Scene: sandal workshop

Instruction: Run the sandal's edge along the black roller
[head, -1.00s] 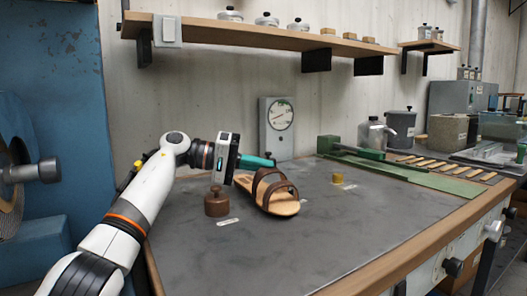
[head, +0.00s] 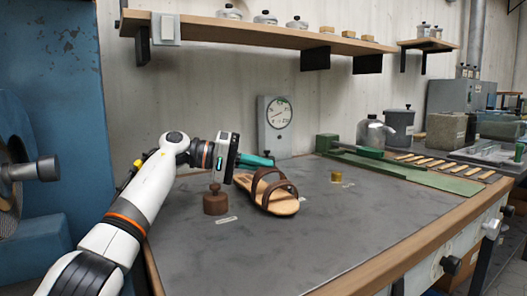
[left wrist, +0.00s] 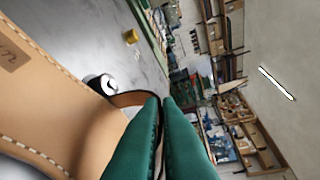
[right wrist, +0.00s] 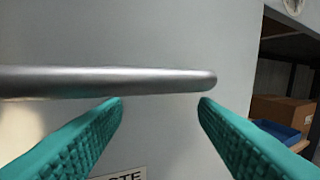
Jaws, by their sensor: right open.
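The sandal (head: 284,206), tan with brown straps, appears to lie on the grey bench top, heel toward my left gripper. My left gripper (head: 268,162) reaches it from the left at the strap. In the left wrist view its green fingers (left wrist: 167,100) are close together on a dark strap edge, with the tan insole (left wrist: 60,100) beside them. My right gripper (right wrist: 160,100) is open near a grey metal bar (right wrist: 110,80) and shows only in the right wrist view. I cannot surely identify the black roller; a dark grey cylinder (head: 32,169) sticks out of the blue machine at the left.
A brown knobbed weight (head: 215,205) stands left of the sandal. A brass piece (head: 336,177) and a green tool (head: 350,148) are farther back. A dial gauge (head: 276,125) stands behind. The bench top's front (head: 290,250) is clear. A shelf (head: 250,35) hangs above.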

